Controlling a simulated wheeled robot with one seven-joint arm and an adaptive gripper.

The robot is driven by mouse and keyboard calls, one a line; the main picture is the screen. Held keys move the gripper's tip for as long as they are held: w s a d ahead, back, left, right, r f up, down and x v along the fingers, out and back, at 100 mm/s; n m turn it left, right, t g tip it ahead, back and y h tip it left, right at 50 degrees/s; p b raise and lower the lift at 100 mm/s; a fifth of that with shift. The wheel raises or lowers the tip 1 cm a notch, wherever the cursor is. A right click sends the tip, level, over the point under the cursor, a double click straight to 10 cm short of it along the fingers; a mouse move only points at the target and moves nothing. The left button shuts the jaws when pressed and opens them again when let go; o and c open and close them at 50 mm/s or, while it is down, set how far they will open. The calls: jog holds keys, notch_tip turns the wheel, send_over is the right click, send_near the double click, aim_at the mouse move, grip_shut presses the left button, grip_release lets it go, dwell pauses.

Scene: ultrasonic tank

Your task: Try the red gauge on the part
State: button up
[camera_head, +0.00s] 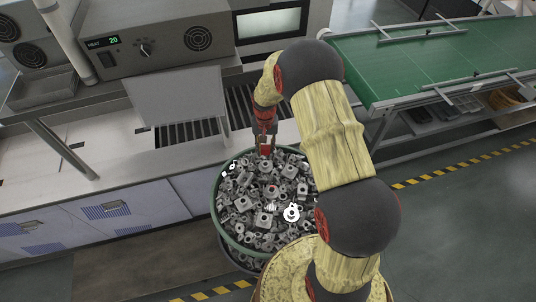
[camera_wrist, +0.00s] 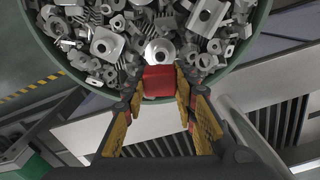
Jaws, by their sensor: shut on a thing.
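My gripper (camera_head: 266,142) points down above the back rim of a green round bin full of grey metal parts. In the wrist view, its fingers (camera_wrist: 159,90) are shut on the red gauge (camera_wrist: 159,80), a small red block. The gauge also shows in the head view (camera_head: 266,150), at the fingertips. Just beyond it in the wrist view is a shiny round-topped metal part (camera_wrist: 159,49) among the heap. I cannot tell whether the gauge touches that part, or which part is the task's one.
The green bin (camera_head: 217,205) stands on the floor by the bench. A heater unit (camera_head: 160,48) reading 20 and a slotted opening (camera_head: 190,131) lie behind. A green conveyor table (camera_head: 430,62) is at right. Clear floor (camera_head: 460,220) lies at lower right.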

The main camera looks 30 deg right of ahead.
jog(key=shift+a+f, duration=0.2)
jog(key=shift+f, duration=0.1)
jog(key=shift+d+f+b, duration=0.2)
jog(key=shift+f+b, duration=0.25)
jog(key=shift+f, duration=0.3)
jog(key=b, duration=0.2)
send_over(266, 169)
jog(key=w, duration=0.2)
jog(key=shift+s+d+f, duration=0.1)
jog(key=shift+d+f, duration=0.05)
jog(key=shift+f, duration=0.9)
jog(key=shift+d+f, duration=0.15)
jog(key=shift+f, duration=0.9)
jog(key=shift+s+f+b, duration=0.1)
jog(key=shift+f+b, duration=0.25)
jog(key=shift+r, duration=0.2)
jog(key=shift+r+p, duration=0.7)
jog(key=shift+r, duration=0.7)
jog(key=shift+f, duration=0.15)
jog(key=shift+f+b, duration=0.9)
jog(key=shift+f, duration=0.2)
jog(key=shift+f+b, duration=0.35)
jog(key=shift+f, duration=0.05)
dwell(0.5)
